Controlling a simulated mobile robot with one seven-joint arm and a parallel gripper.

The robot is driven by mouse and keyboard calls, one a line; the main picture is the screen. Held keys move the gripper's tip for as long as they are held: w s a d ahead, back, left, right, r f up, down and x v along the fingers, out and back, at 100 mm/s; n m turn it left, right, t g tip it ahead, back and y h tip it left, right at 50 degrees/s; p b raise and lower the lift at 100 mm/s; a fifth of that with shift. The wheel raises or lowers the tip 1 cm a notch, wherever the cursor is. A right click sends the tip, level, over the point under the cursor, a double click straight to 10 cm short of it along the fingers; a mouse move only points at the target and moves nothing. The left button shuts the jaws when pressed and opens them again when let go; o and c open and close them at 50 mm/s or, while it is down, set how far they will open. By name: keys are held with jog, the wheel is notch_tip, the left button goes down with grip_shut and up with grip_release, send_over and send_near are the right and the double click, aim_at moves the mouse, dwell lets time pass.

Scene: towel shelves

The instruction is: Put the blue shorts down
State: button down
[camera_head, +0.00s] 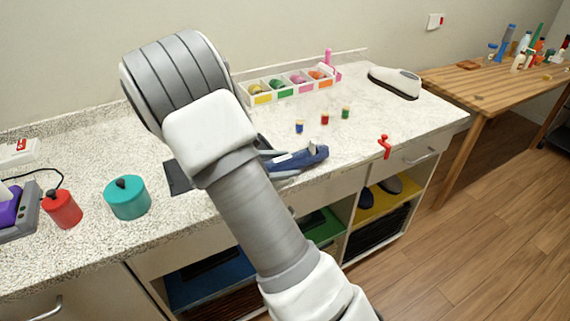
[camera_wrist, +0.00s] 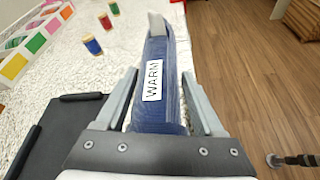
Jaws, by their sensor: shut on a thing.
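The blue shorts (camera_head: 305,158) show as a narrow dark blue bundle at the counter's front edge. In the wrist view, the blue shorts (camera_wrist: 160,115) run lengthwise between the fingers, with a white label reading WARM. A pale grey piece (camera_wrist: 157,25) stands at their far end. My gripper (camera_wrist: 158,75) is shut on the blue shorts, one finger on each side. In the head view my arm hides most of the gripper (camera_head: 280,156). I cannot tell whether the shorts touch the counter (camera_head: 370,120).
A dark flat mat (camera_wrist: 65,135) lies left of the gripper. Small spools (camera_head: 325,119), a tray of coloured compartments (camera_head: 285,87), an iron-like item (camera_head: 395,82) and a red clamp (camera_head: 385,147) are around. Open shelves (camera_head: 375,205) sit below the counter.

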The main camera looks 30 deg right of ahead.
jog(key=shift+f, duration=0.15)
grip_release()
jog(key=shift+a+r, duration=0.2)
jog(key=shift+r, duration=0.05)
jog(key=p+v, duration=0.1)
jog(key=v, duration=1)
jog(key=shift+s+a, duration=0.15)
jog(key=s+a+r+m+t+y, duration=0.1)
jog(key=s+r+m+t+y, duration=0.1)
jog(key=s+r+m+y, duration=0.4)
jog(key=s+a+r+m+t+y, duration=0.1)
jog(key=s+r+m+y, duration=0.6)
jog(key=s, duration=0.9)
jog(key=shift+s+a+r+m+t, duration=0.35)
jog(key=shift+a+m, duration=0.4)
jog(key=shift+m, duration=0.85)
